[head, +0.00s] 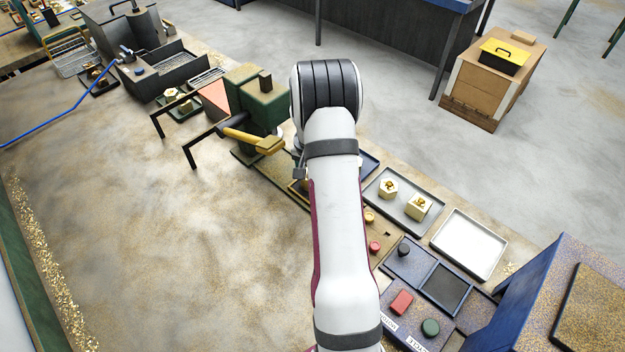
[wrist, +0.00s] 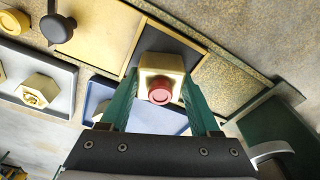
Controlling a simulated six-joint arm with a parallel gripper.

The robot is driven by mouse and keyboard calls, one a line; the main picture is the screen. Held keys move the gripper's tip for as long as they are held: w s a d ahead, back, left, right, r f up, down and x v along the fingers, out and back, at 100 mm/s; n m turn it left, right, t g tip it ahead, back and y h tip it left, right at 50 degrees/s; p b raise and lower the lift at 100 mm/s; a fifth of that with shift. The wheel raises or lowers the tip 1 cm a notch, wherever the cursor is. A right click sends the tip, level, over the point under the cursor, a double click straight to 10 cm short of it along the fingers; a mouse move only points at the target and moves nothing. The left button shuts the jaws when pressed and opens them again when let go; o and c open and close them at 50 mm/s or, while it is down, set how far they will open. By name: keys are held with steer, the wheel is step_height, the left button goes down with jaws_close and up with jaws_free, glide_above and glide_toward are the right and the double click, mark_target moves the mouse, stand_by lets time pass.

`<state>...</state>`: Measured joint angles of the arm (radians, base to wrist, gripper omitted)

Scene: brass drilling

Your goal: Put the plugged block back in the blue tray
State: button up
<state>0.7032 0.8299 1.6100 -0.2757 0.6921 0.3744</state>
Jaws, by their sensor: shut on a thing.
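In the wrist view the brass block (wrist: 161,66) with a red plug (wrist: 160,92) in its face sits between the two teal fingers of my gripper (wrist: 161,100). The gripper is shut on it. Behind the block are a dark square pad (wrist: 193,53) and the blue tray (wrist: 145,121), partly covered by my fingers. I cannot tell the block's height above them. In the head view my arm hides the gripper and the block. Only a dark blue edge of the tray (head: 371,163) shows beside my arm.
A grey tray (head: 398,215) with two brass blocks and an empty pale tray (head: 468,244) lie right of my arm. A panel (head: 412,262) with red, green and black pieces is nearer. The green machine (head: 262,103) with its yellow handle (head: 262,144) stands left of my arm.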

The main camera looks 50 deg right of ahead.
jaws_close()
steer(key=shift+r, duration=0.15)
